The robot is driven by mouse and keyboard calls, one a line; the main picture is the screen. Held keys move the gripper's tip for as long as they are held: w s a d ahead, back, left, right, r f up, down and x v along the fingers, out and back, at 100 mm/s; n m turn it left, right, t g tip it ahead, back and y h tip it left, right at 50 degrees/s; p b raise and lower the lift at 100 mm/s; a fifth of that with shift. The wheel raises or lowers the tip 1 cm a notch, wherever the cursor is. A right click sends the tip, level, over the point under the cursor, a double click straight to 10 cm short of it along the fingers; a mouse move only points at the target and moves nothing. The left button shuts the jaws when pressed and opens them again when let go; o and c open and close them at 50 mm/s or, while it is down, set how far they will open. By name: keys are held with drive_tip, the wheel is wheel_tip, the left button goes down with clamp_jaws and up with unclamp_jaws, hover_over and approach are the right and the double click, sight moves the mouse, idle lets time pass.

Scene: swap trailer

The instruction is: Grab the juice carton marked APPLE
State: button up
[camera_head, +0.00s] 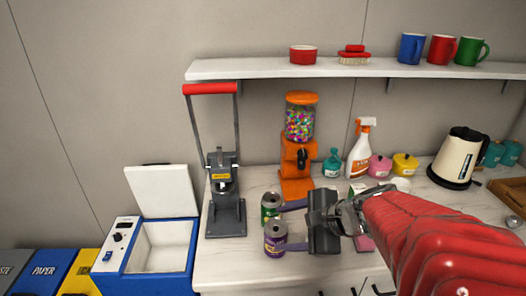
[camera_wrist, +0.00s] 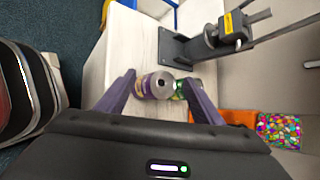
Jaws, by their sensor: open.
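I see no readable APPLE label in either view. A white and green item (camera_head: 357,188) and a pink item (camera_head: 364,243) show only in part behind my gripper, and I cannot tell whether either is a carton. My gripper (camera_head: 284,228) is open over the counter, its purple fingers pointing left. A purple can (camera_head: 275,240) and a green can (camera_head: 270,208) stand at its fingertips. In the wrist view the purple can (camera_wrist: 153,86) and part of the green can (camera_wrist: 180,90) show between the fingers (camera_wrist: 161,82); contact cannot be told.
A grey press (camera_head: 226,215) with a red handle and an orange candy machine (camera_head: 297,165) stand behind the cans. A spray bottle (camera_head: 361,150) and a kettle (camera_head: 455,160) are further right. An open blue cooler (camera_head: 160,250) is at left. A shelf (camera_head: 270,70) runs above.

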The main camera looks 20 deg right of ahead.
drive_tip(key=s+d+m+t+h, duration=0.2)
drive_tip(key=d+m+h, duration=0.2)
drive_tip(key=d+m, duration=0.5)
drive_tip(key=s+d+m+t+h, duration=0.2)
drive_tip(key=d+m, duration=0.7)
drive_tip(key=d, duration=1)
drive_tip(key=f+h, duration=0.1)
drive_tip(key=h, duration=0.1)
drive_tip(key=shift+m+t+h, duration=0.3)
drive_tip(key=shift+h, duration=0.1)
drive_tip(key=x, duration=0.8)
drive_tip(key=shift+w, duration=0.25)
drive_tip(key=shift+w+f, duration=0.1)
drive_tip(key=shift+f, duration=0.1)
drive_tip(key=shift+x, duration=2.55)
drive_tip(key=shift+a+f, duration=0.1)
drive_tip(key=shift+f, duration=0.05)
